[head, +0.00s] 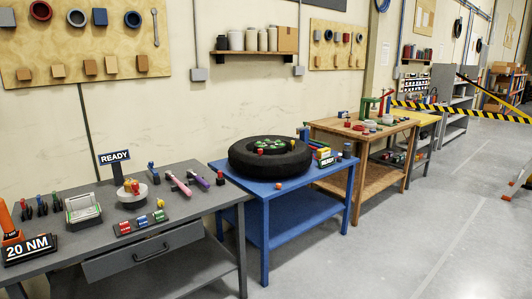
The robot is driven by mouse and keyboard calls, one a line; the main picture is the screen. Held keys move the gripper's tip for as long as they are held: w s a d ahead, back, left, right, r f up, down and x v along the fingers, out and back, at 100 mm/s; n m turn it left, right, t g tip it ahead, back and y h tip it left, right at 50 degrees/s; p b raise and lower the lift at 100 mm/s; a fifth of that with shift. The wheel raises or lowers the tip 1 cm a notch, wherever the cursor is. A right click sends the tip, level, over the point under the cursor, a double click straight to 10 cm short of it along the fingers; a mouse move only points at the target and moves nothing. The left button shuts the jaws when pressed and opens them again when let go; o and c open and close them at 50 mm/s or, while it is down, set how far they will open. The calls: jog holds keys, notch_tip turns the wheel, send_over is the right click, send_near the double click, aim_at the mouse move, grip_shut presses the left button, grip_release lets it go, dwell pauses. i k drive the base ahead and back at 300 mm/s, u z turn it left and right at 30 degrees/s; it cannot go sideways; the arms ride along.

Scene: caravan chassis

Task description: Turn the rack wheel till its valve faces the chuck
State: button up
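A black tyre-like wheel (248,161) lies flat on the blue table (263,191). Green, red and yellow parts sit at its middle. I cannot tell whether this is the rack wheel, and I cannot make out a valve or a chuck. A small dark ring (478,46) hangs on the far wall, too small to tell what it is. My gripper does not show in this view.
A grey bench (190,252) at the left holds coloured tools, a READY sign (115,157) and a 20 NM sign (31,248). A wooden bench (338,125) stands beyond the blue table. Striped tape (465,112) crosses the far right. The right floor (440,230) is mostly clear.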

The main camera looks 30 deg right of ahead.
aim_at(245, 156)
jog(key=u, duration=0.1)
jog(key=i, duration=1)
jog(key=u, duration=0.3)
